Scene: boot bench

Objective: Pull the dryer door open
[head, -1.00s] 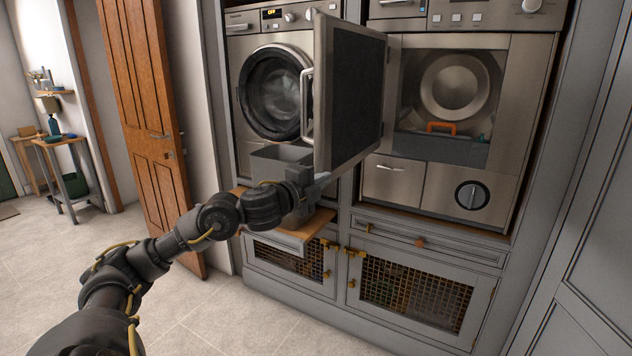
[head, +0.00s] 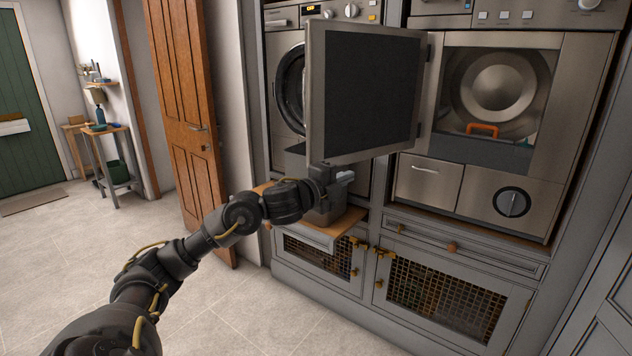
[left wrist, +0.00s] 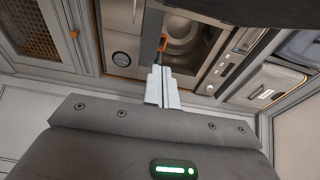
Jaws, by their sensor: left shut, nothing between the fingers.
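The dryer door (head: 366,95) stands wide open, swung out to the left on its hinge side, with its dark inner face towards me in the head view. Its outer handle is hidden behind it. The dryer opening (head: 490,85) shows a round metal drum and an orange handle-like item (head: 483,129) low inside. My left gripper (head: 346,177) is just below the door's lower edge, empty and apart from the handle side. In the left wrist view its pale fingers (left wrist: 163,86) are together, with the dryer front beyond. My right gripper is out of view.
A washing machine (head: 290,85) stands left, partly covered by the open door. A wooden pull-out board (head: 350,220) juts out below my left gripper. Mesh-front cupboards (head: 440,300) sit below. A brown wooden door (head: 187,120) stands open at left; the floor there is clear.

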